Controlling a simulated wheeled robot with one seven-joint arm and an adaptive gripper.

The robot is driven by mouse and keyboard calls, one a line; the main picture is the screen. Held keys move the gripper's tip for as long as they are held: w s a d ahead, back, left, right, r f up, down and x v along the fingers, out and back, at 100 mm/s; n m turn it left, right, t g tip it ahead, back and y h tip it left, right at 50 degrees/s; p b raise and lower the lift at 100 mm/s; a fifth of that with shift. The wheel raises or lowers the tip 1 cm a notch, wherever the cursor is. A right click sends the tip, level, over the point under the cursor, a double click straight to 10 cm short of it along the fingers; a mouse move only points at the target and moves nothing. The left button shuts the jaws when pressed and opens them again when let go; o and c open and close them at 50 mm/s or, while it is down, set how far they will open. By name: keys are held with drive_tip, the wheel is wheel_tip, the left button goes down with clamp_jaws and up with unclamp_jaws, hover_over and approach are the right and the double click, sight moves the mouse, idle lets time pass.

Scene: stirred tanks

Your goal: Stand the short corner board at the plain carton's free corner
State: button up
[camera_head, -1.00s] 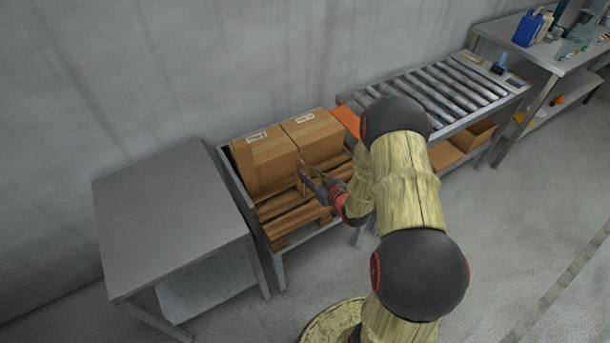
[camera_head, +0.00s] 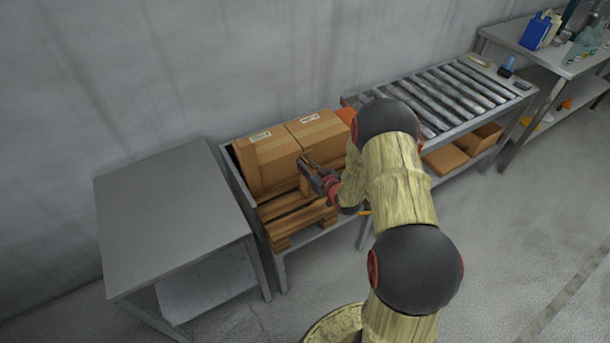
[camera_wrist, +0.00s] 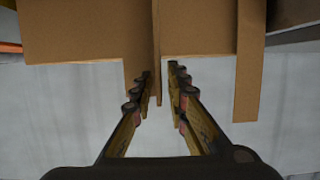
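Two brown cartons, a left one (camera_head: 265,165) and a right one (camera_head: 318,137), stand side by side on a wooden pallet (camera_head: 290,215). Both carry a pale label on top; I cannot tell which is the plain one. My gripper (camera_head: 305,164) is at their front, near where they meet. In the wrist view, a narrow brown board (camera_wrist: 156,60) hangs upright between the fingertips (camera_wrist: 160,72), seen nearly edge-on. The fingers stand apart, with a gap on its right side. A longer brown strip (camera_wrist: 249,75) stands further right against the carton face.
A bare steel table (camera_head: 170,215) stands at the left. A roller conveyor (camera_head: 445,95) is at the right, with boxes (camera_head: 447,158) beneath it. A bench with a blue container (camera_head: 536,32) is at the far right. The grey wall closes the back; the floor in front is open.

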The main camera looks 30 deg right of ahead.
clamp_jaws()
idle(0.5)
